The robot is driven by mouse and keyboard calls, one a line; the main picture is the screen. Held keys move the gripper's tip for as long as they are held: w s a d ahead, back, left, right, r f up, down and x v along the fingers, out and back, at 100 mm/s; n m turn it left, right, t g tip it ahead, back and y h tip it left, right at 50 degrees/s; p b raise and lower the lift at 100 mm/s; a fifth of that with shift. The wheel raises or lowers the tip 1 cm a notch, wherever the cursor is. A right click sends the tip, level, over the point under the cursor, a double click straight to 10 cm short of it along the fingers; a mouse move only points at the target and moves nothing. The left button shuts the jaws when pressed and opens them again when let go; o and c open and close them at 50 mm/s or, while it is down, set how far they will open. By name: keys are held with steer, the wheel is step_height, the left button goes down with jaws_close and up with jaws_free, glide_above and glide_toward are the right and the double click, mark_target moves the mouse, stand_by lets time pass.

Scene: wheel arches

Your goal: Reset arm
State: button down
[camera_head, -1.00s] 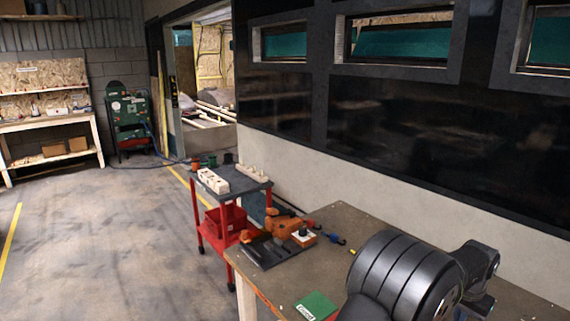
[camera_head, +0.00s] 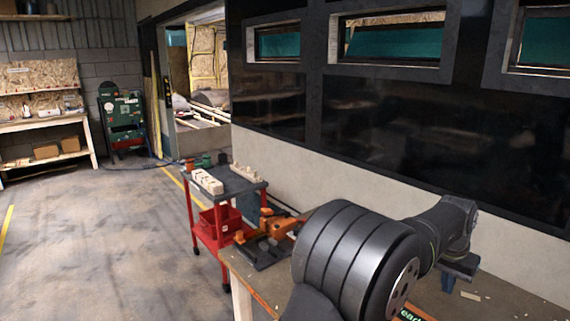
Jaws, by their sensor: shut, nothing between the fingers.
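My arm fills the lower right, with a large black ribbed joint (camera_head: 345,262) nearest the camera. A dark link (camera_head: 445,225) runs from behind it to the right. My gripper (camera_head: 450,285) is the small dark blue-grey end hanging below that link, above the worktable (camera_head: 500,300). It looks shut and empty, though its fingers are small and partly unclear. The black joint hides much of the worktable.
An orange and black tool (camera_head: 268,230) lies on a dark tray (camera_head: 268,255) at the table's far left corner. Beyond stands a red cart (camera_head: 215,228) with pale wooden blocks (camera_head: 208,181) on its top. A dark-panelled wall (camera_head: 400,130) bounds the right. The floor at left is clear.

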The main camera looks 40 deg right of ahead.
steer(key=w+a+r+g+h, duration=0.1)
steer(key=w+a+r, duration=0.2)
steer(key=a+r, duration=0.3)
step_height(320, 180, up, 3)
steer(key=shift+w+f, duration=0.2)
steer(key=shift+w, duration=0.2)
steer(key=c, duration=2.2)
jaws_free()
steer(key=c, duration=1.8)
jaws_free()
steer(key=shift+s+f, duration=0.2)
steer(key=o, duration=1.4)
steer(key=s+a+f+y, duration=0.1)
steer(key=s+a+f+t+y, duration=0.1)
steer(key=s+a+f, duration=0.1)
steer(key=s+a+f+y, duration=0.1)
steer(key=s+f, duration=0.1)
steer(key=shift+a+f+t, duration=0.2)
steer(key=shift+f+t, duration=0.05)
steer(key=shift+t, duration=0.15)
steer(key=o, duration=0.4)
step_height(320, 180, down, 10)
steer(key=shift+r, duration=0.15)
steer(key=shift+w, duration=0.1)
step_height(320, 180, up, 10)
steer(key=shift+c, duration=0.2)
